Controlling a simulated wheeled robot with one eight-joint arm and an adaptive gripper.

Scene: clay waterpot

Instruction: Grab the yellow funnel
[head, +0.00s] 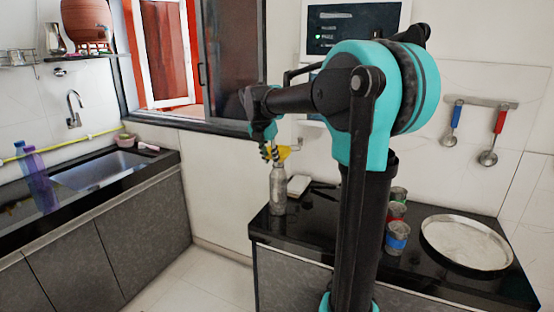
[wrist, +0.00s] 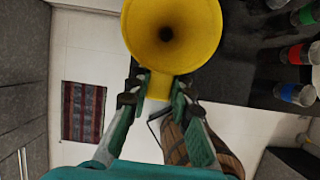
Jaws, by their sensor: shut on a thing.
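The yellow funnel (wrist: 172,62) fills the top middle of the wrist view, its wide mouth facing the camera. My gripper (wrist: 160,88) is shut on the funnel's lower edge, one finger on each side. In the head view the funnel (head: 283,153) shows small at my gripper (head: 270,152), just above a grey metal bottle (head: 278,190) on the black counter. I cannot tell whether the funnel touches the bottle's top. Part of the funnel is hidden by the fingers.
A white block (head: 298,185) lies behind the bottle. Several metal cups with coloured bands, including a blue-banded one (head: 397,238), stand near a round metal tray (head: 466,242) on the right. A sink (head: 98,171) is at left. Open floor (head: 215,270) lies between the counters.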

